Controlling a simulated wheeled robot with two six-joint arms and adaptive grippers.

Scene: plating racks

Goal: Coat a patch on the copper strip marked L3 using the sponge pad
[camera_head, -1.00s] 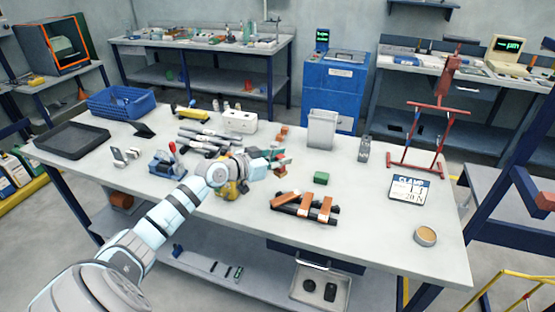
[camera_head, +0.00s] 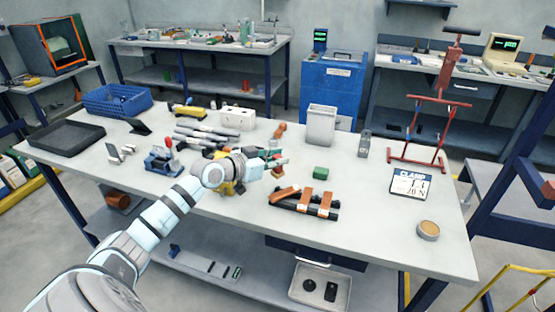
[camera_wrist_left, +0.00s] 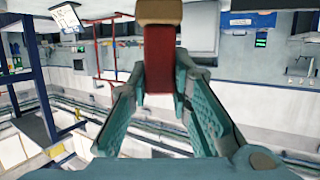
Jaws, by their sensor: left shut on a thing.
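My left gripper (camera_head: 274,165) is above the middle of the table, behind and left of a black rack (camera_head: 289,206) bearing copper strips. In the left wrist view, the left gripper (camera_wrist_left: 158,85) is shut on the sponge pad, which has a dark red body (camera_wrist_left: 159,62) and a tan end (camera_wrist_left: 160,11). Three copper strips lie across the rack: a tilted left one (camera_head: 284,194), a middle one (camera_head: 306,198) and a right one (camera_head: 326,203). Their markings are too small to read, so I cannot tell which is L3. The pad is apart from the strips. My right gripper is out of view.
Tools and a blue basket (camera_head: 118,101) fill the left side.

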